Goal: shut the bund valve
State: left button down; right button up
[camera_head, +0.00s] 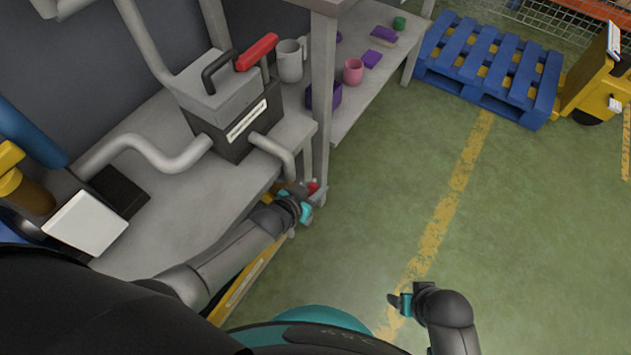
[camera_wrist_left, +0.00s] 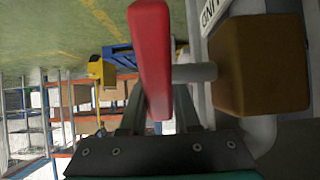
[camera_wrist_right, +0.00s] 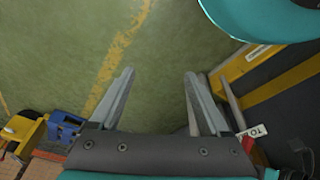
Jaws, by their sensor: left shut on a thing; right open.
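The bund valve shows in the left wrist view as a brown block-shaped body (camera_wrist_left: 258,65) with a grey stem and a long red lever (camera_wrist_left: 150,55). Part of a label ending in "ND" is beside it. My left gripper (camera_wrist_left: 157,112) is shut on the red lever, whose lower end lies between its fingers. In the head view my left gripper (camera_head: 308,194) is at the bench's front edge beside a bench leg, and only a bit of red shows there. My right gripper (camera_head: 396,302) is open and empty above the green floor; its spread fingers also show in the right wrist view (camera_wrist_right: 160,78).
A grey box (camera_head: 222,100) with pipes, a black handle and another red lever (camera_head: 257,51) stands on the bench. A grey mug (camera_head: 290,60) and a pink mug (camera_head: 353,71) are behind. A blue pallet (camera_head: 488,68) lies far off.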

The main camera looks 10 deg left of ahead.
pick_arm(q)
jog(key=g+p, duration=0.1)
jog(key=f+g+y+p, duration=0.1)
jog(key=g, duration=0.1)
jog(key=shift+p, duration=0.35)
jog(key=shift+s+a+f+g+y+b, duration=0.15)
jog(key=shift+f+g+y+b, duration=0.2)
jog(key=shift+g, duration=0.65)
jog(key=shift+s+f+g+y+b, duration=0.15)
jog(key=shift+f+g+y, duration=0.25)
jog(key=shift+g, duration=0.6)
jog(key=shift+s+a+f+g+y+b, duration=0.15)
jog(key=shift+f+g+y, duration=0.25)
jog(key=shift+g, duration=0.6)
pick_arm(e)
jog(key=shift+s+d+f, duration=0.2)
jog(key=shift+s+f, duration=0.25)
jog(key=shift+f, duration=0.4)
jog(key=shift+s+d+f, duration=0.15)
jog(key=shift+s+f, duration=0.3)
jog(key=shift+f, duration=0.4)
pick_arm(q)
jog(key=shift+s+d, duration=0.1)
jog(key=c, duration=0.6)
grip_release()
jog(key=shift+c, duration=0.2)
jog(key=shift+r, duration=0.15)
pick_arm(e)
jog(key=shift+r, duration=0.1)
